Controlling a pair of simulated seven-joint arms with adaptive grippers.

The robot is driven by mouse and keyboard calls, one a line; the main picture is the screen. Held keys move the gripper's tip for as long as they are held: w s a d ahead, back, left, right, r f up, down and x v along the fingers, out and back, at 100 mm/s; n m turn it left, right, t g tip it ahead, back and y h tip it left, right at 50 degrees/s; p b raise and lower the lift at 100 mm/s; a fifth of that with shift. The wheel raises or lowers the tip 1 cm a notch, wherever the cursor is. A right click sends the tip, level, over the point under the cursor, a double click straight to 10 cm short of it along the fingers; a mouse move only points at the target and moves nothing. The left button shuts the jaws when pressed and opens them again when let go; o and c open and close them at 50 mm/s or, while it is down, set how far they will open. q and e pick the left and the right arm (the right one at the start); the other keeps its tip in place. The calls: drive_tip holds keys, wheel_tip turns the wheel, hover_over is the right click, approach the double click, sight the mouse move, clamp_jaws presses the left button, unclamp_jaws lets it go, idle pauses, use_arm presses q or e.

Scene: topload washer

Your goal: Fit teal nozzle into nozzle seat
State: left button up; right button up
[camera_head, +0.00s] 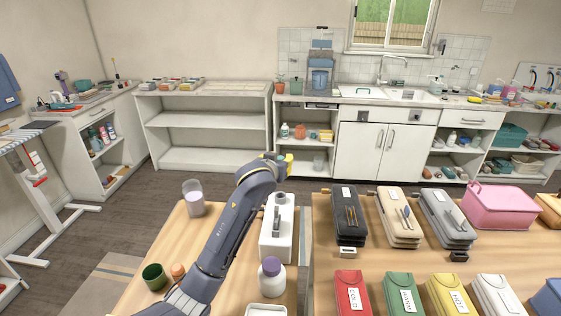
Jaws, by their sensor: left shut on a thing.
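My left arm reaches up from the bottom, and its gripper (284,163) is at the far end, mostly hidden behind the wrist. A small teal patch, apparently the teal nozzle (281,158), shows there beside a yellow part. The gripper is shut on it. Just below in the picture stands a white jug (270,240) with a handle and a round neck (280,198) on top. The nozzle seat is not clearly seen; the neck may be it. The gripper appears beyond and above the neck, apart from it. My right gripper is not in view.
The right table holds dark and grey cases, coloured cases (352,293) and a pink box (500,205). A narrow gap separates the tables.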

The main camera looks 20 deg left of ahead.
use_arm(q)
drive_tip(key=shift+f, duration=2.85)
drive_tip(key=shift+f, duration=1.9)
drive_tip(key=o, duration=1.1)
drive_tip(key=shift+r, duration=5.1)
